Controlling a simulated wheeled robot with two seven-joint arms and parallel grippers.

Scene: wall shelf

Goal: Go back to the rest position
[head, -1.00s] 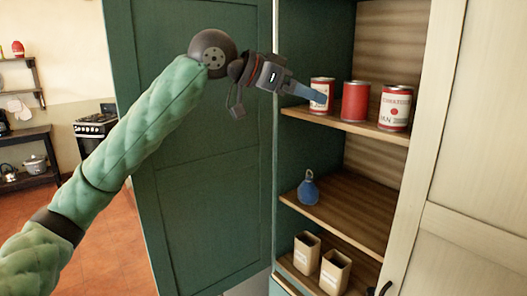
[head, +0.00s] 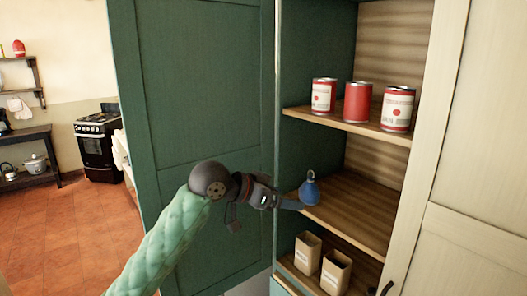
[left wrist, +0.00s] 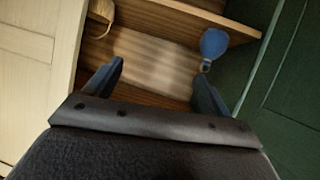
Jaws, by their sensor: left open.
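My left gripper (head: 290,203) is open and empty, in front of the cupboard at about the height of the middle shelf (head: 350,222). In the head view its fingertips look close to a small blue item with a ring on top (head: 310,189) at that shelf's left end. In the left wrist view the two fingers (left wrist: 160,85) stand apart with nothing between them. The blue item (left wrist: 214,43) shows beyond the right finger there, and I cannot tell whether they touch. My right gripper is not in view.
Two beige containers (head: 335,272) stand on the lower shelf. A green door (head: 200,110) stands open at left, a cream door (head: 475,150) at right. Open floor (head: 75,225) lies far left.

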